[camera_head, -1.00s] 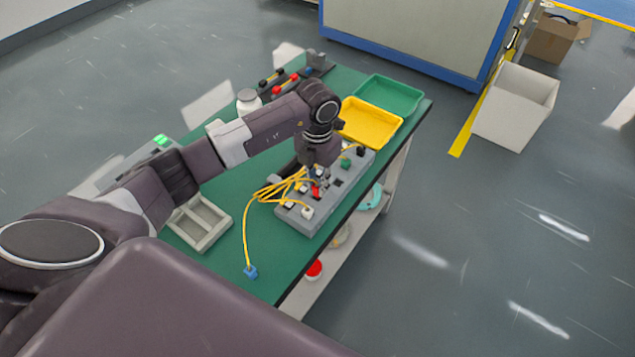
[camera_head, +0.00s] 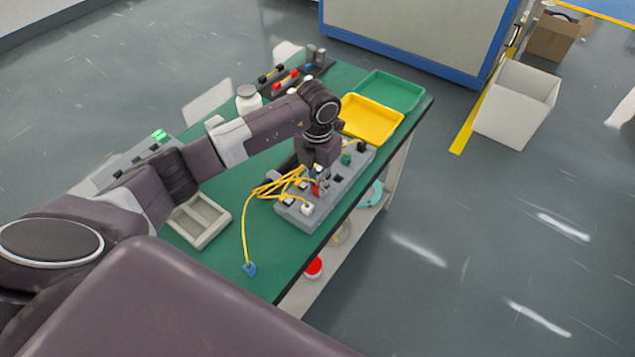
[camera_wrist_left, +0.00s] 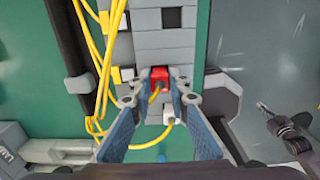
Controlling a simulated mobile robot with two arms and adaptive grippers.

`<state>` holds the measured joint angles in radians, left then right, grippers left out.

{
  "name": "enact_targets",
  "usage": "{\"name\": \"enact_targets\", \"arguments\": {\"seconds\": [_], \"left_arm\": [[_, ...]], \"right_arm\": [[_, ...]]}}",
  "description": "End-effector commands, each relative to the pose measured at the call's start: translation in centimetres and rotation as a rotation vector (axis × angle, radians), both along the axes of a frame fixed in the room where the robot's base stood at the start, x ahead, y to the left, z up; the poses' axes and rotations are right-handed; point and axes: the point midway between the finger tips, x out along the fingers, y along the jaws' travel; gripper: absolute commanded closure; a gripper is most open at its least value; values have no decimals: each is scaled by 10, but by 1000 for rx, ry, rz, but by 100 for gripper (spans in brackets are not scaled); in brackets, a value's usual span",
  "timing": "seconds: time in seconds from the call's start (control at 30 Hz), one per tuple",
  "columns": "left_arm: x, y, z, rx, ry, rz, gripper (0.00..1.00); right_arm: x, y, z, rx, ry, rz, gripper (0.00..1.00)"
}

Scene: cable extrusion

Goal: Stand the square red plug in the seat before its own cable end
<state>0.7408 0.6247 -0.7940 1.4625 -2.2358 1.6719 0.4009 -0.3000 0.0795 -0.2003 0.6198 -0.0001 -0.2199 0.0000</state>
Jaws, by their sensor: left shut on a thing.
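The square red plug (camera_wrist_left: 158,74) sits between the fingertips of my left gripper (camera_wrist_left: 158,97) in the left wrist view, with a yellow cable at its near side. In the head view the red plug (camera_head: 316,191) shows only as a small patch below the left gripper (camera_head: 320,187). That gripper is shut on it, over the middle of the grey seat block (camera_head: 330,203). I cannot tell whether the plug's underside is inside a seat or just above. A dark jointed part at the right of the wrist view looks like my right gripper (camera_wrist_left: 272,118); its fingers are unclear.
A white plug (camera_head: 307,209) is near the block's near end; green (camera_head: 346,159) and black (camera_head: 362,147) plugs are farther along. Yellow cables (camera_head: 266,188) bunch left of the block. A blue plug (camera_head: 249,269) lies on the table. A grey tray (camera_head: 224,226) and yellow tray (camera_head: 398,118) stand nearby.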

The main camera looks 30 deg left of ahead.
Motion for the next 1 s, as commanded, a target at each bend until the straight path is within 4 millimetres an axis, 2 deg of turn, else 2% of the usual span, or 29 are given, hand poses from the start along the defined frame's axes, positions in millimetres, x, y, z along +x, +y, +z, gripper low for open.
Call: {"name": "enact_targets", "arguments": {"seconds": [0.27, 0.3, 0.47, 0.77, 0.87, 1.0], "left_arm": [[0, 0, -6, 0, 0, 0, 100], [0, 0, -5, 0, 0, 0, 81], [0, 0, -5, 0, 0, 0, 64], [0, 0, -4, 0, -1, 0, 64], [1, 0, 4, 1, -2, 0, 64], [2, 0, 29, 0, -6, -1, 64]], "right_arm": [[0, 0, -5, 0, 0, 0, 100], [0, 0, -4, 0, 0, 0, 100], [0, 0, -4, 0, 0, 0, 100], [0, -4, -4, -4, 0, 1, 100], [0, -3, -4, -3, 0, 1, 100], [0, -2, -4, -2, 0, 0, 100]]}}
